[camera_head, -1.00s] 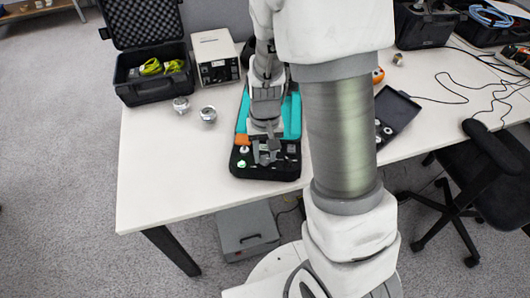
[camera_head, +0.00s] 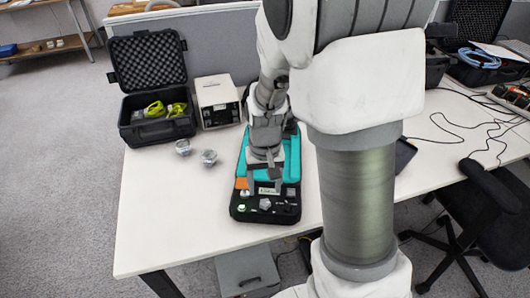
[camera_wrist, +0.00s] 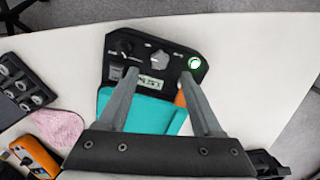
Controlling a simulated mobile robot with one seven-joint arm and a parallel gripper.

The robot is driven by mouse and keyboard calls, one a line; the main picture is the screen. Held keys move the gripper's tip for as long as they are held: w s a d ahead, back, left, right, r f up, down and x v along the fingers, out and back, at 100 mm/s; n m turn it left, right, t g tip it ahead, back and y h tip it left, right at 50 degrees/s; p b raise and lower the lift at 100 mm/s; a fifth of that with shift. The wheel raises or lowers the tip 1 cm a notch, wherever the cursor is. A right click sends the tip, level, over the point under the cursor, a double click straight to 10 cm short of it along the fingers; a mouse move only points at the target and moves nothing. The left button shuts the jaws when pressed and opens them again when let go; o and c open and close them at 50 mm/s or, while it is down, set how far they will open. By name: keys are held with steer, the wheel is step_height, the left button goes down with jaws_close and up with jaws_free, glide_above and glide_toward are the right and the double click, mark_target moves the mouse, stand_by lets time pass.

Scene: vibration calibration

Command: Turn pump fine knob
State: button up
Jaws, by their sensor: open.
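The teal and black pump unit (camera_head: 292,165) lies on the white table, its black control panel facing the front edge. In the wrist view the panel (camera_wrist: 185,58) carries a black knob (camera_wrist: 124,47), a larger grey knob (camera_wrist: 160,60), a green-lit button (camera_wrist: 195,64) and a small display (camera_wrist: 151,84). Which knob is the fine one I cannot read. My gripper (camera_wrist: 160,74) is open and empty, its fingers spread either side of the display, with the grey knob beyond and between the tips. In the head view my gripper (camera_head: 265,187) hangs over the unit, apart from the grey knob (camera_head: 265,203).
Two metal cylinders (camera_head: 209,158) stand left of the unit. Behind are a beige box (camera_head: 217,101) and an open black case (camera_head: 150,128). In the wrist view an orange device (camera_wrist: 30,158) and a case with round parts (camera_wrist: 22,88) lie left. The table's front left is clear.

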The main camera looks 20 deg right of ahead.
step_height(320, 180, up, 12)
steer(key=p, duration=0.2)
stand_by(0.4)
step_height(320, 180, up, 9)
steer(key=t+p, duration=0.2)
steer(key=p, duration=0.1)
glide_above(265, 202)
steer(key=s, duration=0.5)
steer(key=s+r+n+t+p, duration=0.1)
steer(key=s+r+t+p, duration=0.1)
steer(key=s+r, duration=0.5)
steer(key=shift+s+n+t, duration=0.4)
steer(key=shift+s+t, duration=0.4)
steer(key=shift+s, duration=0.15)
steer(key=shift+r, duration=0.1)
